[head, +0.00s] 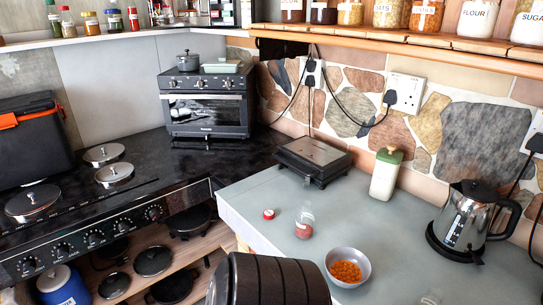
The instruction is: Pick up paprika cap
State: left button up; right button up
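A small red cap (268,214) lies on the pale grey counter (252,198), left of the middle in the head view. It has a light spot on its top and looks to be the paprika cap. Just right of it, apart from it, stands a small clear jar (305,222) with reddish powder low inside. The jar appears to have no cap on. Neither my left nor my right gripper is in view.
A bowl (334,262) of orange pieces stands near the jar. Behind are a dark flat appliance (313,160), a green-lidded canister (386,173) and a kettle (468,220). A dark ribbed shape (268,280), unclear what, fills the bottom edge. The counter around the cap is clear.

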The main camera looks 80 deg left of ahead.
aim_at(268, 215)
jog(key=u, duration=2.4)
